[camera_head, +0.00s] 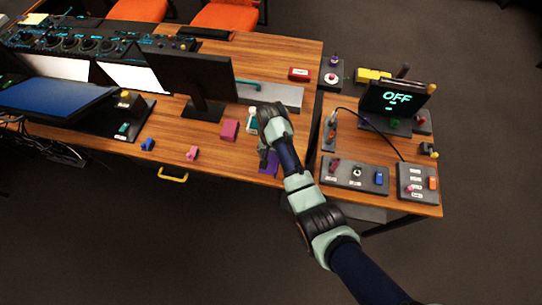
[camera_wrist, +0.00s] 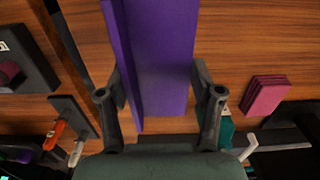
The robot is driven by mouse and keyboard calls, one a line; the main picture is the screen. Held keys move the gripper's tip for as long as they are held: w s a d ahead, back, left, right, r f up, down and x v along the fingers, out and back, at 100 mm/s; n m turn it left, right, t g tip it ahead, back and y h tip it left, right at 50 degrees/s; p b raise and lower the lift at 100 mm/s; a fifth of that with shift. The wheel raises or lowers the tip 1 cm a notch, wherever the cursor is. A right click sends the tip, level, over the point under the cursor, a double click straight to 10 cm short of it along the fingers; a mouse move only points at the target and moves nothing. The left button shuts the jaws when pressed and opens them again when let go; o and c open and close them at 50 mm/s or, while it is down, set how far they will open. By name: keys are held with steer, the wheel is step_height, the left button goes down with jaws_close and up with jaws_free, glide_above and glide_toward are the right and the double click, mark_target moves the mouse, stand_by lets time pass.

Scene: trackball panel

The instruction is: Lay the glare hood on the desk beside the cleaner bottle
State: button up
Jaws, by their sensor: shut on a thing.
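The purple glare hood (camera_wrist: 165,60) is an angled, two-sided piece between the fingers of my gripper (camera_wrist: 158,90) in the wrist view. The fingers close on its two sides. In the head view the hood (camera_head: 271,168) shows below my gripper (camera_head: 265,152), over the front edge of the wooden desk (camera_head: 215,155); I cannot tell whether it touches the desk. The cleaner bottle (camera_head: 252,118), with a white top, stands just behind my gripper, partly hidden. In the wrist view its teal body (camera_wrist: 226,132) shows beside the right finger.
A pink block (camera_head: 229,130) lies left of the bottle. A monitor (camera_head: 205,80) stands behind. Small pink (camera_head: 192,153) and blue (camera_head: 147,144) pieces lie near the front edge. A side table (camera_head: 340,150) with switch panels stands to the right, past a gap.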

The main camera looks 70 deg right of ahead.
mark_target(271, 156)
step_height(271, 156, down, 4)
steer(key=shift+f+b, duration=0.25)
steer(key=shift+b, duration=0.5)
steer(key=shift+r, duration=0.1)
steer(key=o, duration=1.1)
step_height(271, 156, up, 12)
steer(key=p, duration=0.3)
steer(key=shift+p, duration=0.4)
steer(key=shift+w, duration=0.1)
